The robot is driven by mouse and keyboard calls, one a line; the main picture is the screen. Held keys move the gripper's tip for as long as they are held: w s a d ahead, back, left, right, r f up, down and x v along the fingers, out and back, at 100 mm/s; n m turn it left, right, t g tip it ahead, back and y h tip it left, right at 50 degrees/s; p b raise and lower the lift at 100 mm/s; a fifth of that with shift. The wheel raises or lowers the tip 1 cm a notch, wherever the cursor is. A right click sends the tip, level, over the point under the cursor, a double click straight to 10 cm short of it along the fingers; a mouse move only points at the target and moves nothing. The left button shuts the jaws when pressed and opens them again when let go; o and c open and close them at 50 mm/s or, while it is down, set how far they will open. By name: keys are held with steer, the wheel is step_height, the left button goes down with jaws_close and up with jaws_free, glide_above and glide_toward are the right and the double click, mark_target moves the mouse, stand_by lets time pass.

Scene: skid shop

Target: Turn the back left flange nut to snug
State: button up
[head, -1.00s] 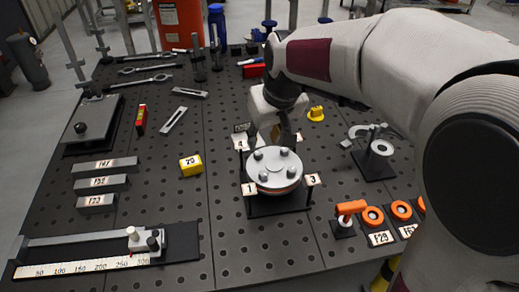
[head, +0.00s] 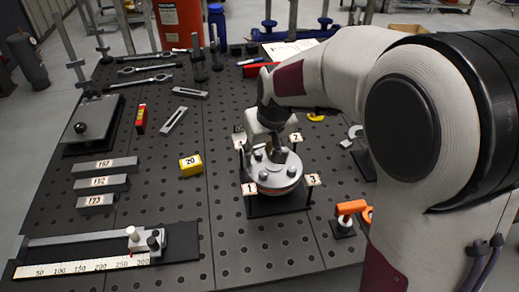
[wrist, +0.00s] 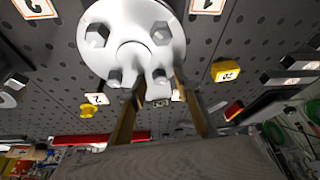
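The round metal flange (head: 272,180) sits on a dark stand with numbered tags around it and several nuts on its top. In the wrist view the flange (wrist: 130,42) fills the top middle. The back left nut (wrist: 160,76) appears at its lower right edge there, because that view looks from behind. My gripper (wrist: 159,86) has its two tan fingers apart, one on each side of this nut, with gaps visible. In the head view my gripper (head: 270,149) is low over the back of the flange and partly hides the nuts there.
A yellow block marked 20 (head: 190,165) lies left of the flange stand. Grey blocks (head: 103,183) and a ruler fixture (head: 90,262) are farther left. Bare perforated table lies in front of the stand.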

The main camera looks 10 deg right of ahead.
jaws_close()
steer(key=shift+a+m+h, duration=0.1)
steer(key=shift+m+h, duration=0.2)
steer(key=shift+m, duration=0.6)
jaws_free()
steer(key=shift+s+r, duration=0.1)
steer(key=shift+r, duration=0.05)
steer(key=v, duration=1.1)
steer(key=shift+s+r, duration=0.3)
